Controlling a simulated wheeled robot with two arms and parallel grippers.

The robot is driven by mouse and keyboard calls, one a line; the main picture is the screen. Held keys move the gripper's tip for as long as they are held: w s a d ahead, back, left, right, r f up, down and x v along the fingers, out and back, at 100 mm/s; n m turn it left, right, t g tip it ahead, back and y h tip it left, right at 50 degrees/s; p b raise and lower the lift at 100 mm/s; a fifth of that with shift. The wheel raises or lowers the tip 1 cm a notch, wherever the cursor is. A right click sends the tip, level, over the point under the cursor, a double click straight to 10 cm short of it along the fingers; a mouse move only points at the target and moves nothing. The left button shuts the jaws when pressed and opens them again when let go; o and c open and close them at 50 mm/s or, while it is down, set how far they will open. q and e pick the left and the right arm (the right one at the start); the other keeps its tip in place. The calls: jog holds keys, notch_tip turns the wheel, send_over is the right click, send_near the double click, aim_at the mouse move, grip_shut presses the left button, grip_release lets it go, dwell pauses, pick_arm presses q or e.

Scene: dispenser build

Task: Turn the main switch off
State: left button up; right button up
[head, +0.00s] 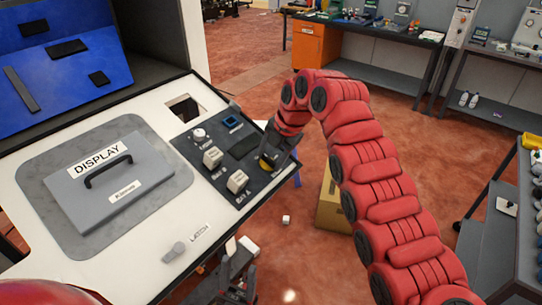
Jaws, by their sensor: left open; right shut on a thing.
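A dark control panel (222,155) is set in the white sloped top of the machine. On its right side is a black-and-yellow switch (266,163), which I take to be the main switch. My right gripper (270,155) is shut on it, and the fingers partly hide its knob, so I cannot read its position.
The panel also carries white block switches (238,182), a round white dial (200,136) and a blue-framed part (232,121). A grey DISPLAY cover (112,180) and a latch (175,251) lie to the left. A cardboard box (332,205) stands on the floor behind my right arm.

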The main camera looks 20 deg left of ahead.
jog(key=o, duration=1.4)
jog(key=shift+d+r+b, duration=0.2)
jog(key=shift+r+b, duration=0.1)
jog(key=shift+r, duration=0.15)
jog(key=p+v, duration=0.5)
jog(key=v, duration=1.1)
jog(key=shift+s+r, duration=0.15)
jog(key=shift+r, duration=0.1)
